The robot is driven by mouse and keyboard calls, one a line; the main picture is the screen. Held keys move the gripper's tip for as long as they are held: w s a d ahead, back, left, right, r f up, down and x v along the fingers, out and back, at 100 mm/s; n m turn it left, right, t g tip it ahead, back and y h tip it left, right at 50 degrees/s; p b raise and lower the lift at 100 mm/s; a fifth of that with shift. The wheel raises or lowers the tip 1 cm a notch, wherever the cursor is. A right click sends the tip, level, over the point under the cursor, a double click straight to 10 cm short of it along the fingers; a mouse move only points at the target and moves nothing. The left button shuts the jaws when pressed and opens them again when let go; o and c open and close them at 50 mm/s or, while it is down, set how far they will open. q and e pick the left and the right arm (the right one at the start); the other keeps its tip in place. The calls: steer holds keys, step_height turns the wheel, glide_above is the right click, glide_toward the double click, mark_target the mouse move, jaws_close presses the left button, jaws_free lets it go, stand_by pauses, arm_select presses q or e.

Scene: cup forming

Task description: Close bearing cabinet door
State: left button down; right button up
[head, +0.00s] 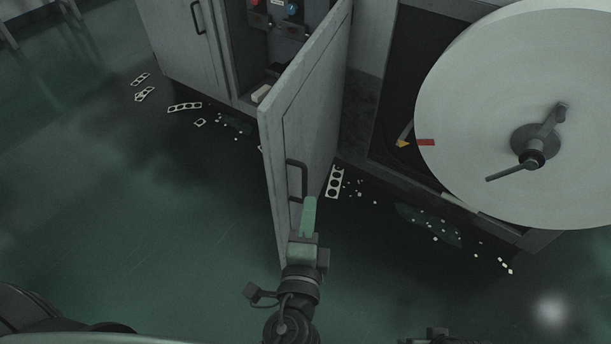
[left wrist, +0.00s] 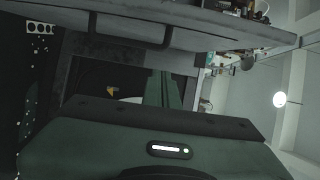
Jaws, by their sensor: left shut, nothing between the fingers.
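The cabinet door (head: 315,110) is grey and stands wide open, swung out from the cabinet. Its outer face, with a dark bar handle (head: 303,178), is towards the right. My left gripper (head: 308,213) has green fingers, closed together and empty, just below the handle near the door's free edge in the head view. I cannot tell whether it touches the door. In the left wrist view the closed fingers (left wrist: 164,88) point away from the camera, and the door (left wrist: 215,25) with its handle (left wrist: 128,28) spans the top. My right gripper is not visible.
The open cabinet (head: 285,45) shows red and blue parts inside. A large pale reel (head: 480,110) with a crank stands at the right. Punched strips (head: 185,106) and small white scraps lie on the green floor. The floor at the left is mostly clear.

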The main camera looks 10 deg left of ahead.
mark_target(292, 160)
arm_select(q)
steer(key=w+a+r+p, duration=0.2)
steer(key=w+a, duration=0.4)
steer(key=w, duration=0.4)
steer(key=shift+t+p, duration=0.3)
steer(key=shift+p, duration=0.05)
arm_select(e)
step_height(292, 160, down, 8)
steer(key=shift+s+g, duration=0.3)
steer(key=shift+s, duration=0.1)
arm_select(q)
steer(key=shift+a, duration=0.1)
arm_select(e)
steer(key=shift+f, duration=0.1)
